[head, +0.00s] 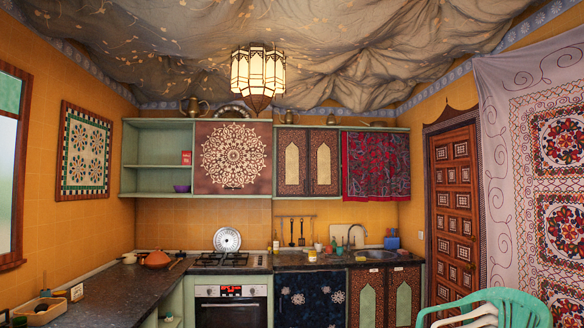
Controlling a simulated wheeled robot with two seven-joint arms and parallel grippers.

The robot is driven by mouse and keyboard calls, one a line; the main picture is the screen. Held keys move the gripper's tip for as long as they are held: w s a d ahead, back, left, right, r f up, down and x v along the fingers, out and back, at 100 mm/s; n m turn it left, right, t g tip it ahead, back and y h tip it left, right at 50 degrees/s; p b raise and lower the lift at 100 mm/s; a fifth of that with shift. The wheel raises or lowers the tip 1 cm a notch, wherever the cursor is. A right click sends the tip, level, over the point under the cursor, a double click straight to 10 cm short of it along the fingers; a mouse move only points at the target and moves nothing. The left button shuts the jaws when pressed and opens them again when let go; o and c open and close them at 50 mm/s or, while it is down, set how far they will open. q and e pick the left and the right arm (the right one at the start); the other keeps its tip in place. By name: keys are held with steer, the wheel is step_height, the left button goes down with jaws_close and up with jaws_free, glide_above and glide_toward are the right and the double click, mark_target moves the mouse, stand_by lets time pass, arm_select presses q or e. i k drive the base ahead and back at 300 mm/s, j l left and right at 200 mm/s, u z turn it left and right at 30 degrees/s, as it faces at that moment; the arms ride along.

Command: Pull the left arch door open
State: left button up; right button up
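Two pairs of doors with arch panels are in the head view. In the upper wall cabinets, a left arch door (292,161) and a right arch door (323,161) stand side by side, dark and patterned with pale arches. Below the counter, another left arch door (367,298) and right arch door (403,298) carry green arches. All of them look shut. The frame does not tell which pair is meant. Neither of my grippers is in view.
An oven (231,305) stands left of the lower doors, under a stove. A patterned dark blue curtain (311,299) hangs beside the lower left arch door. A green plastic chair (495,306) stands at the front right. A dark counter (120,291) runs along the left.

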mark_target(291, 144)
steer(key=i+u, duration=0.15)
steer(key=i, duration=3.75)
steer(key=i+l+z, duration=0.1)
steer(key=i+z, duration=0.4)
steer(key=i, duration=0.35)
steer(key=i+j+z, duration=0.25)
steer(key=i+z, duration=0.25)
steer(key=i, duration=0.3)
steer(key=i+l+u, duration=0.1)
steer(key=i, duration=0.4)
steer(key=i+l+u, duration=0.15)
steer(key=i+l, duration=0.15)
steer(key=i, duration=0.2)
steer(key=i+l+u, duration=0.1)
steer(key=i+l, duration=0.15)
steer(key=i, duration=0.25)
